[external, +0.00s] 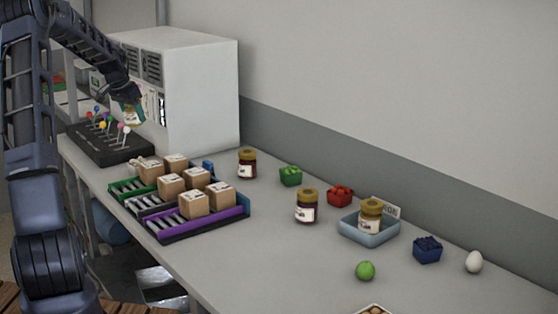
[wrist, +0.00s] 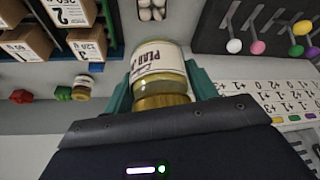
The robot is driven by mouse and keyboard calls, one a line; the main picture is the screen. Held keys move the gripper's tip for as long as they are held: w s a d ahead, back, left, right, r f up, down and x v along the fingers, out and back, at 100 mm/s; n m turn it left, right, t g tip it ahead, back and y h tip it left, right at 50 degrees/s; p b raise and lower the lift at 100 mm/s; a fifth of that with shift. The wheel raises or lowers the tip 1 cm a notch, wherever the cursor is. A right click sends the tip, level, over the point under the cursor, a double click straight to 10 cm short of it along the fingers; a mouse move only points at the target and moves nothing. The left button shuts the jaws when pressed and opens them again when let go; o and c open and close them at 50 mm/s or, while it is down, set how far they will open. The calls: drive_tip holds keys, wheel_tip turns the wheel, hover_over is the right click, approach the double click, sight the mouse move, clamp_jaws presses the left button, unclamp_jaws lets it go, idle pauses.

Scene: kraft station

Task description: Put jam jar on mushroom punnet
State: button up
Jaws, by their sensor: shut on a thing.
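My gripper (wrist: 160,78) is shut on a jam jar (wrist: 160,58) with a golden lid and a white label; the teal fingers are on either side of it. In the external view my gripper (external: 131,112) is raised between the peg board and the white cabinet, and the held jar (external: 132,119) shows only small. In the wrist view, a small container of pale rounded things (wrist: 153,8), perhaps the mushroom punnet, is at the top edge, cut off and apart from the jar. In the external view, another tray of brownish round things (external: 375,309) is cut off at the bottom.
Cardboard boxes (external: 194,203) stand on roller lanes. A black board with coloured pegs (external: 110,150) is beside the white cabinet (external: 190,90). Two jars (external: 307,208) (external: 247,165), a blue tray (external: 350,231) holding another jar, fruit punnets, a lime and an egg stand to the right.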

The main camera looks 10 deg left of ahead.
wheel_tip(320, 180, down, 12)
drive_tip(key=shift+f, duration=0.1)
idle(0.5)
drive_tip(key=shift+f, duration=0.15)
drive_tip(key=o, duration=1.2)
drive_tip(key=shift+o, duration=0.2)
